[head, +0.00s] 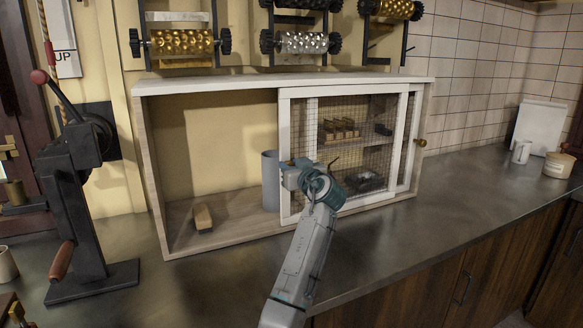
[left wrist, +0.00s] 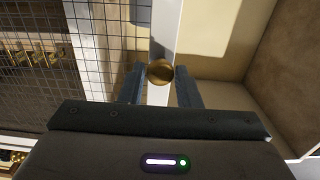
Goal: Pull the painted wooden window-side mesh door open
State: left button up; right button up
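My left gripper (head: 286,168) is at this stile and hides the knob in the head view. In the left wrist view its two fingers (left wrist: 160,86) stand apart, one on each side of the knob; I see no clear grip on it. A second brass knob (head: 421,143) is at the right. My right gripper is out of view.
The cabinet's left half is open, with a wooden block (head: 202,217) and a grey cylinder (head: 270,182) inside. A black lever press (head: 75,190) stands to the left. Embossed rollers (head: 306,42) hang above.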

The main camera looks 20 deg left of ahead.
pick_arm(q)
jog(key=shift+o, duration=1.2)
jog(key=shift+f, duration=0.1)
jog(key=b+v, duration=0.2)
jog(key=v, duration=0.8)
jog(key=shift+s+d, duration=0.2)
jog(key=shift+s, duration=0.05)
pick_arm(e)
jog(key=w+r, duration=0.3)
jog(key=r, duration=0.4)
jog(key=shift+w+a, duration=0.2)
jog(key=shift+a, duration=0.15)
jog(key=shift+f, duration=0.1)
